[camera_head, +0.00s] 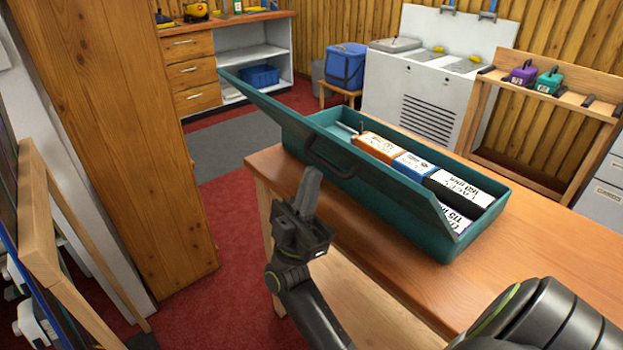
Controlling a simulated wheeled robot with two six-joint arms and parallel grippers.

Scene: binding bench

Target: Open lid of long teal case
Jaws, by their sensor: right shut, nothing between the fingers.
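The long teal case (475,222) sits on the wooden table with its inside showing. Its teal lid (268,112) stands open along the near side, tilted outward toward me, with a dark handle (331,164) on it. Inside are an orange box (378,147), a blue box (412,166) and a dark box with a white label (459,189); another white-labelled item is partly hidden by the lid. My right gripper (311,186) is shut and empty, just in front of the lid, near the handle. I cannot tell if it touches the lid. My left gripper is out of view.
The wooden table (530,262) is clear in front of the case. A tall wooden panel (110,130) stands at left. Behind are drawers with shelves (240,60), a blue bin (346,66), a white cabinet (410,90) and a wooden rack (540,110) holding purple and teal cases.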

